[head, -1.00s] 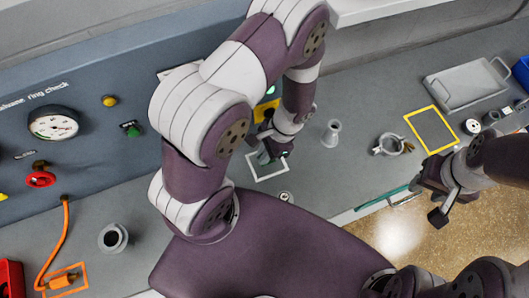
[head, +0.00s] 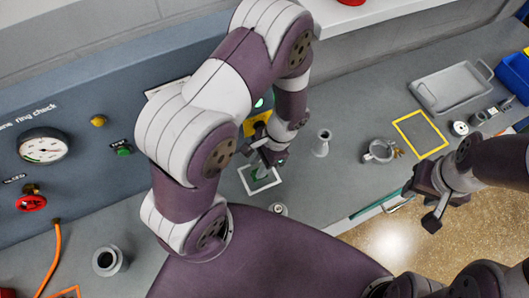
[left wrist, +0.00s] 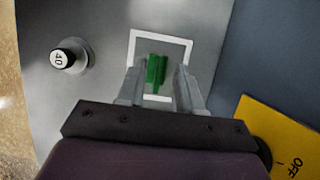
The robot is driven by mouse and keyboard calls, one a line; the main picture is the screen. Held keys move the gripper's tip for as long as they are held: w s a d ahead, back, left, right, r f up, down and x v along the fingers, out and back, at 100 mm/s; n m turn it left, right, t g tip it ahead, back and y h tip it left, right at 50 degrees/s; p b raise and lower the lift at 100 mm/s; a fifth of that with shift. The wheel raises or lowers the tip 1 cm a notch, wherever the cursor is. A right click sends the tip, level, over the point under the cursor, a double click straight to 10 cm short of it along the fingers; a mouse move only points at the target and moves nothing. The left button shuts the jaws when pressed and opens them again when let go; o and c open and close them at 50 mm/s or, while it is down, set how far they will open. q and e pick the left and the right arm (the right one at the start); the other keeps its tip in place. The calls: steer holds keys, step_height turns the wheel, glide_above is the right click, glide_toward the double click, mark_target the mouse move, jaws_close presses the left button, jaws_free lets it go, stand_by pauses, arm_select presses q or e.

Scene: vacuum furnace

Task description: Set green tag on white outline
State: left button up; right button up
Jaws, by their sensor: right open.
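The green tag (left wrist: 156,70) is inside the white outline (left wrist: 132,48) on the grey bench in the left wrist view. Its lower part runs down between the fingers. My left gripper (left wrist: 157,84) is open around the tag, with a gap on both sides of it. In the head view the left gripper (head: 266,163) is low over the white outline (head: 262,188), and a little of the green tag (head: 256,176) shows below the fingers. My right gripper (head: 433,205) is open and empty beyond the bench's front edge, above the floor.
A yellow switch plate (left wrist: 285,140) stands close to the left gripper. A small weight-like knob (head: 279,209) is near the outline's front. A grey funnel-shaped piece (head: 322,143), a metal clamp (head: 379,151), a yellow outline (head: 420,135) and a tray (head: 450,88) lie to the right.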

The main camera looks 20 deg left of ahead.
arm_select(q)
step_height(320, 180, up, 16)
steer(key=n+t+h, duration=0.2)
steer(key=n+t, duration=0.2)
steer(key=n, duration=0.3)
steer(key=shift+w+a+f+n+t+h+b, duration=0.2)
steer(key=shift+w+a+n+t+h+b, duration=0.05)
steer(key=shift+a+n+t+h+b, duration=0.15)
stand_by(0.4)
